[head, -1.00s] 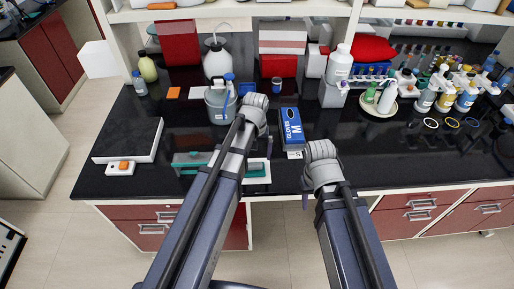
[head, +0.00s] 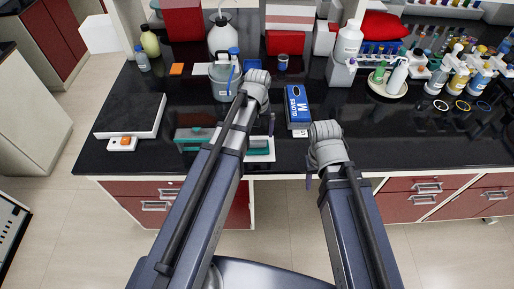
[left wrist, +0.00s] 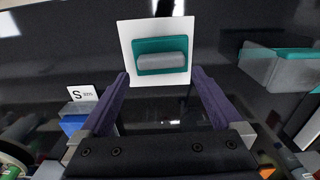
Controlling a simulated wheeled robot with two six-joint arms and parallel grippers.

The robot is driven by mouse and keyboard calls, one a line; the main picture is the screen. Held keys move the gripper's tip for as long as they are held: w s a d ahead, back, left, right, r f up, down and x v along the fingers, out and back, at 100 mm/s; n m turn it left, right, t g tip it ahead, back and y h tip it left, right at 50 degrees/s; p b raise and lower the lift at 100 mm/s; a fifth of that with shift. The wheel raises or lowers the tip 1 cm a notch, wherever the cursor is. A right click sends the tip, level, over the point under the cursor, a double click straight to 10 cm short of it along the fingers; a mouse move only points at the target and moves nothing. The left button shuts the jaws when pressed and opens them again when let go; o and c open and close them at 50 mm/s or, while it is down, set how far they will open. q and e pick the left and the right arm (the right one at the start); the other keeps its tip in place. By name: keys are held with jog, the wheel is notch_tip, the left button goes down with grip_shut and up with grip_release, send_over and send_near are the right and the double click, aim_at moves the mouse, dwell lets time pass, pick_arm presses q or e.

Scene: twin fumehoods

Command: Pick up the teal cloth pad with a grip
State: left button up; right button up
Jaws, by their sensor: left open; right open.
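The teal cloth pad (left wrist: 158,46) lies on a white square sheet (left wrist: 135,30) in the left wrist view, with a grey block (left wrist: 163,64) on its middle. In the head view the pad (head: 258,151) is on the black bench near the front edge, partly hidden behind my left arm. My left gripper (left wrist: 160,90) is open and empty, with the pad ahead between its two purple fingers and apart from them. In the head view one left finger (head: 271,124) shows just behind the pad. My right gripper (head: 309,181) is open and empty at the bench's front edge.
A grey-and-teal box (head: 190,140) lies left of the pad. The bench right of my right gripper is clear.

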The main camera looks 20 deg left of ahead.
aim_at(257, 141)
pick_arm(q)
jog(key=f+b, duration=0.2)
jog(key=f, duration=0.1)
jog(key=f+b, duration=0.1)
jog(key=b, duration=0.1)
jog(key=shift+s+f, duration=0.3)
jog(key=shift+r, duration=0.1)
jog(key=shift+c, duration=0.2)
jog(key=c, duration=1)
jog(key=shift+c, duration=0.2)
jog(key=shift+r+p, duration=0.15)
jog(key=shift+p, duration=0.15)
notch_tip(257, 141, up, 10)
jog(key=p, duration=0.9)
jog(key=shift+p, duration=0.4)
